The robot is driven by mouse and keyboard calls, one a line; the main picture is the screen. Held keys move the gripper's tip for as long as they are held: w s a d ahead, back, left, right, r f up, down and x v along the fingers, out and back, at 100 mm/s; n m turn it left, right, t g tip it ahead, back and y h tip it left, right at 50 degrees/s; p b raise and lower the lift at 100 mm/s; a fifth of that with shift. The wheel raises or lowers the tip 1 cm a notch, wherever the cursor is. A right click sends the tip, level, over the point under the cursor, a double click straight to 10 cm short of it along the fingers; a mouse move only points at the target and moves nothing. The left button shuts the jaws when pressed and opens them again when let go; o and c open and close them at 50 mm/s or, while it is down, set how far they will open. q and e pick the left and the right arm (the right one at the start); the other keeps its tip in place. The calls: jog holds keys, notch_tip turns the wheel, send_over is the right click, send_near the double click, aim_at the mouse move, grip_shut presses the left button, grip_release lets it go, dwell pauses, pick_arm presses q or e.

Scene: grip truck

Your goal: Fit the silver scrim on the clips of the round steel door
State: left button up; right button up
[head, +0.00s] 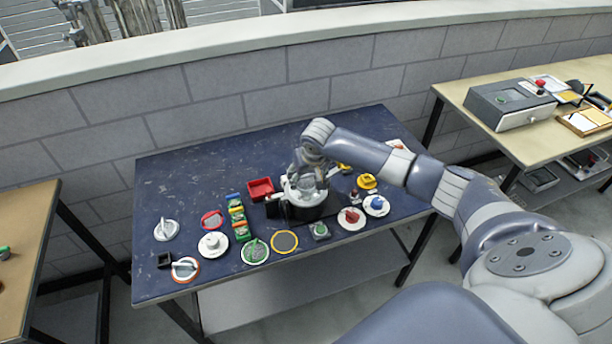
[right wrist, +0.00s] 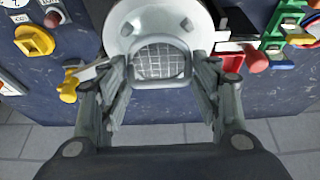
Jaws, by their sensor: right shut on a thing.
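The round steel door (right wrist: 124,12) shows in the right wrist view as a pale disc with small grey clips near its edge. In the head view it is part of a round pale and dark unit (head: 305,208) near the blue table's middle. My right gripper (right wrist: 161,66) is shut on a mesh piece with a silver rim, which looks like the silver scrim (right wrist: 160,62). The scrim is over the door's near part; I cannot tell whether it touches the clips. In the head view my right gripper (head: 308,172) is above the unit. My left gripper is not in view.
Rimmed discs, such as a green one (head: 255,251) and a yellow one (head: 285,241), lie in front. White saucers lie at right. The table's back left is clear.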

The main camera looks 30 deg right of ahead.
jog(key=shift+p, duration=0.45)
jog(key=shift+f, duration=0.75)
dwell(1.0)
jog(key=shift+f+p, duration=0.1)
jog(key=shift+p, duration=0.35)
jog(key=shift+f, duration=0.25)
dwell(0.7)
jog(key=o, duration=1.1)
jog(key=o, duration=0.4)
jog(key=shift+c, duration=0.2)
